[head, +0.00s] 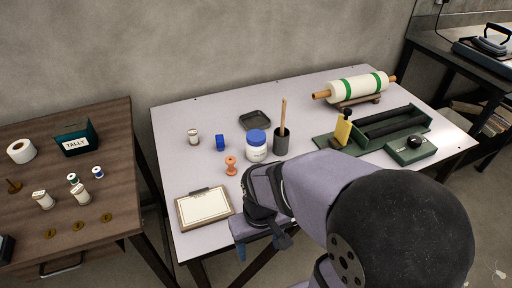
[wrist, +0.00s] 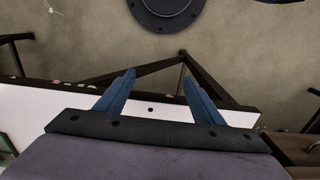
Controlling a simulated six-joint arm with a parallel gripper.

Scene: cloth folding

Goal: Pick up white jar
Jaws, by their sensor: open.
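The white jar (head: 257,153) with a blue lid stands upright near the middle of the pale table (head: 182,156) in the head view. A label shows on its front. My gripper (wrist: 159,80) is open and empty in the wrist view, with its two blue fingers apart over the table's edge and the floor. In the head view my gripper (head: 241,254) hangs at the table's front edge, nearer the camera than the jar and clear of it. My arm hides part of the table's front right. The jar does not show in the wrist view.
Close to the jar stand a dark cup (head: 281,145) with a wooden stick, an orange spool (head: 231,166), a blue block (head: 220,142) and a dark tray (head: 254,120). A clipboard (head: 204,207) lies at the front left. A green tool base (head: 372,134) fills the right side.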

